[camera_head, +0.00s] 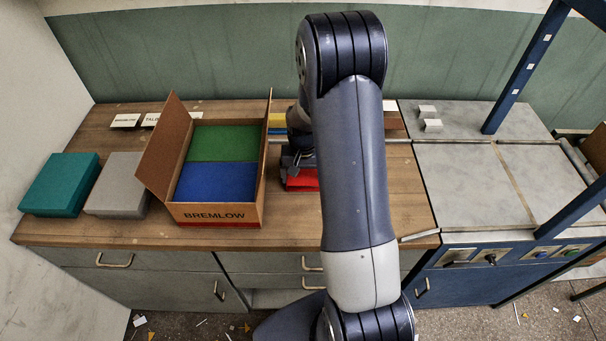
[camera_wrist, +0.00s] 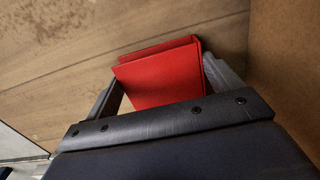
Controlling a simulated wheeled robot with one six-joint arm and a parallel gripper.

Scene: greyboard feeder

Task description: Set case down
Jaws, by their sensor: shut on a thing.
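A red case (camera_head: 301,181) is just right of the open carton, low over the wooden counter. My arm hides part of it in the head view. In the wrist view the red case (camera_wrist: 160,78) sits between the two dark fingers of my gripper (camera_head: 297,163), which is shut on it. The wooden counter top (camera_wrist: 60,50) shows beyond the case. I cannot tell whether the case touches the counter.
The open BREMLOW carton (camera_head: 216,213) holds a green case (camera_head: 222,143) and a blue case (camera_head: 216,181). A teal box (camera_head: 58,184) and grey box (camera_head: 117,184) stand left. Yellow and blue items (camera_head: 277,122) lie behind my gripper. The front counter strip is clear.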

